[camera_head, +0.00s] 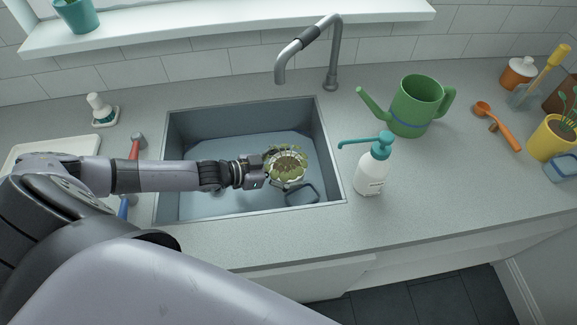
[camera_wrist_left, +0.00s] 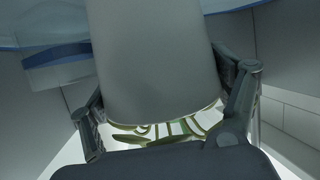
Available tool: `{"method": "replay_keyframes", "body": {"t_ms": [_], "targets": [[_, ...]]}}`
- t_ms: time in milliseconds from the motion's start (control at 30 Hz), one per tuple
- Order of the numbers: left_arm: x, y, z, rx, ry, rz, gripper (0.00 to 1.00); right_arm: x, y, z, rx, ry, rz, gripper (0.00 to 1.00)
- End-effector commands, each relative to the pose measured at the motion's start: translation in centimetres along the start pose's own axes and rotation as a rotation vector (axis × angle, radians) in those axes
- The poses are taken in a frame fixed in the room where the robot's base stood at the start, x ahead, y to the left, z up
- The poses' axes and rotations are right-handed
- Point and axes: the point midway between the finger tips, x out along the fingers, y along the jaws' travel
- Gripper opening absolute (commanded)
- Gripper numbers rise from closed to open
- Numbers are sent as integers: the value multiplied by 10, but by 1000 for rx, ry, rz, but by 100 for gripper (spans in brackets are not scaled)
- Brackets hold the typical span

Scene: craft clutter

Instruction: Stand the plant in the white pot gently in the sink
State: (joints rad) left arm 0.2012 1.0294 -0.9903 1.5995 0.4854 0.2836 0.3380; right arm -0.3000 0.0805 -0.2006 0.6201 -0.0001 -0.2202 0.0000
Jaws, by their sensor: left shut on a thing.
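The plant in the white pot shows its green spiky leaves (camera_head: 288,160) in the head view, over the right part of the grey sink (camera_head: 190,190). Its pale pot (camera_wrist_left: 155,60) fills the middle of the left wrist view, with leaves below it in that picture. My left gripper (camera_head: 268,173) reaches in from the left and is shut on the pot, with a finger on each side. From above, the leaves hide most of the pot. I cannot tell whether its base touches the sink floor. My right gripper is not in view.
A dark-rimmed container (camera_head: 302,194) lies in the sink beside the plant. A chrome tap (camera_head: 333,60) stands behind. A soap bottle (camera_head: 372,172) and green watering can (camera_head: 415,105) stand right of the sink. The sink's left half looks mostly clear below my arm.

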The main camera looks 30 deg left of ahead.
Motion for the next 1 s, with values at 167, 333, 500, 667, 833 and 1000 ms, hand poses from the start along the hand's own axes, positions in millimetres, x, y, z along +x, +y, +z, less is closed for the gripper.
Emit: {"method": "replay_keyframes", "body": {"t_ms": [167,333,500,667,833,1000], "targets": [[1,0,-2,1,6,1,32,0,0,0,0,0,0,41],[2,0,0,1,6,0,32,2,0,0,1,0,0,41],[1,0,2,0,1,0,92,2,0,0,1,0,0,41],[1,0,2,0,1,0,100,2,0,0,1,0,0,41],[1,0,2,0,1,0,100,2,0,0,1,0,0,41],[0,0,1,0,1,0,100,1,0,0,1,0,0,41]]}}
